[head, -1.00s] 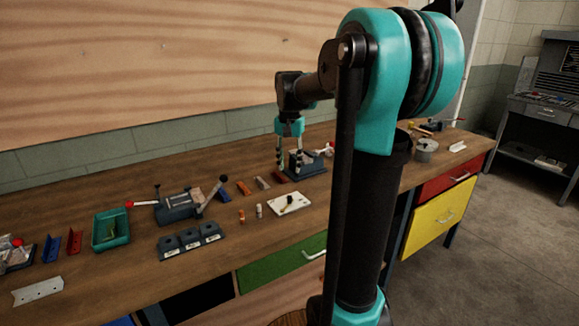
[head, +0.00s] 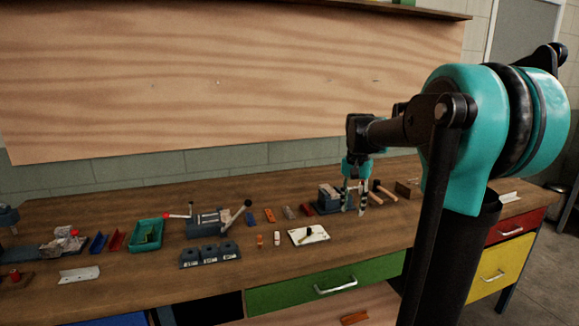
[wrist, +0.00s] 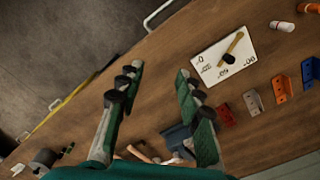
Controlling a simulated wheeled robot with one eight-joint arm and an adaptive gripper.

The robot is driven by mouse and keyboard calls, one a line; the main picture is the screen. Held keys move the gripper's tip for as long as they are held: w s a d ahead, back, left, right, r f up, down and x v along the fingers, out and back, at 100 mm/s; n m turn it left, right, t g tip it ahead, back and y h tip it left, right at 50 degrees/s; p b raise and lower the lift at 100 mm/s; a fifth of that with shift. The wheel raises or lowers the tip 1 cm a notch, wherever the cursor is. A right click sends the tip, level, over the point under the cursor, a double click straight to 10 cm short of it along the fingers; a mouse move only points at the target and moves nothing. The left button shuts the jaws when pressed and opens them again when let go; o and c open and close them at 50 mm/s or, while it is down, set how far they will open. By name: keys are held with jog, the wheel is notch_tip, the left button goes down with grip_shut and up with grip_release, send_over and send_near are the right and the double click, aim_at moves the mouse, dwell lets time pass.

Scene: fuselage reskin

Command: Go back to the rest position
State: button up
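My gripper (head: 355,196) hangs over the right part of the workbench (head: 130,284), fingers pointing down, in front of a dark blue-grey block-like fixture (head: 328,203). In the wrist view my gripper (wrist: 158,102) has its two green and black fingers spread apart with nothing held between them. Bare bench wood shows between the fingertips. Part of the fixture (wrist: 178,138) shows behind the right finger.
A hammer (head: 383,191) lies to the right.

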jog(key=s+f+n+t, duration=0.4)
jog(key=s+f+n, duration=0.2)
jog(key=s+f, duration=1.4)
jog(key=shift+s+a, duration=0.25)
jog(key=shift+s, duration=0.35)
dwell(0.7)
